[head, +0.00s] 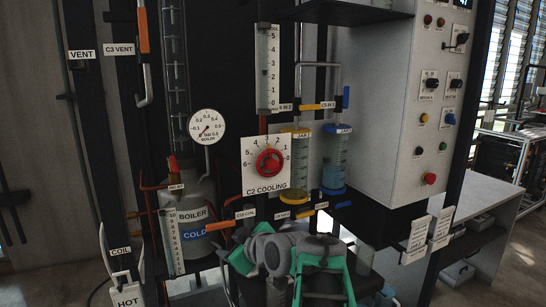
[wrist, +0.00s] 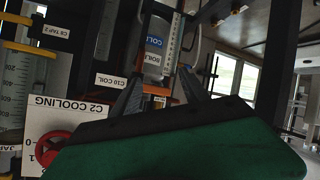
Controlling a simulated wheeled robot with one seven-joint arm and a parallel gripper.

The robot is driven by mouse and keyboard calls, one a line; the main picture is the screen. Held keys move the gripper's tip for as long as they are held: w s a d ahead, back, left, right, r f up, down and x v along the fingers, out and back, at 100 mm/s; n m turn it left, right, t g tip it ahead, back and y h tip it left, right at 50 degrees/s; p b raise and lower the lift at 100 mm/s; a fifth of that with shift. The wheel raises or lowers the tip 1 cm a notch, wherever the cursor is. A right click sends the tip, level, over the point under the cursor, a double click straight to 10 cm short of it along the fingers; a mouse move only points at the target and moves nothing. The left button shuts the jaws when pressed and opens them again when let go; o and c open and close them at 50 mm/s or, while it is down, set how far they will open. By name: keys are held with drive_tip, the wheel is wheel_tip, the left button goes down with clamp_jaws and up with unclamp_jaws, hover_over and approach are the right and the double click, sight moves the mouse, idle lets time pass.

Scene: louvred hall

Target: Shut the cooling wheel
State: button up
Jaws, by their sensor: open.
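The cooling wheel (head: 268,162) is a small red handwheel on a white plate (head: 250,184) marked C2 COOLING, with a numbered scale around it. I cannot read its exact setting. In the wrist view, which is upside down, the wheel (wrist: 48,148) is at the lower left, partly hidden by my green gripper body. My gripper (wrist: 158,88) has its two dark fingers spread apart with nothing between them. It is to one side of the wheel, not touching it. In the head view my grey and green arm is below the plate, and the fingertips are hard to make out.
The boiler (head: 197,222) stands left of the plate, with a gauge (head: 207,127) above it. Two jars, one yellow-capped (head: 296,158) and one blue-capped (head: 336,160), stand close on the right. A control cabinet (head: 385,110) is further right. Thin pipes and tap handles crowd the rig.

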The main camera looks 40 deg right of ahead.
drive_tip(key=s+d+r+t+h, duration=0.2)
drive_tip(key=d+r, duration=0.5)
drive_tip(key=n+t+h+p, duration=0.2)
drive_tip(key=t, duration=0.1)
approach(274, 162)
drive_tip(key=p+x, duration=0.2)
drive_tip(key=x, duration=0.1)
drive_tip(key=p+x, duration=0.2)
drive_tip(key=x, duration=0.1)
drive_tip(key=f+p+x, duration=0.1)
drive_tip(key=p+x, duration=0.1)
drive_tip(key=x, duration=0.1)
drive_tip(key=shift+f, duration=0.15)
drive_tip(key=shift+w+b, duration=0.2)
drive_tip(key=shift+b, duration=0.3)
drive_tip(key=shift+d+r, duration=0.1)
drive_tip(key=shift+r, duration=0.5)
drive_tip(key=shift+o, duration=0.2)
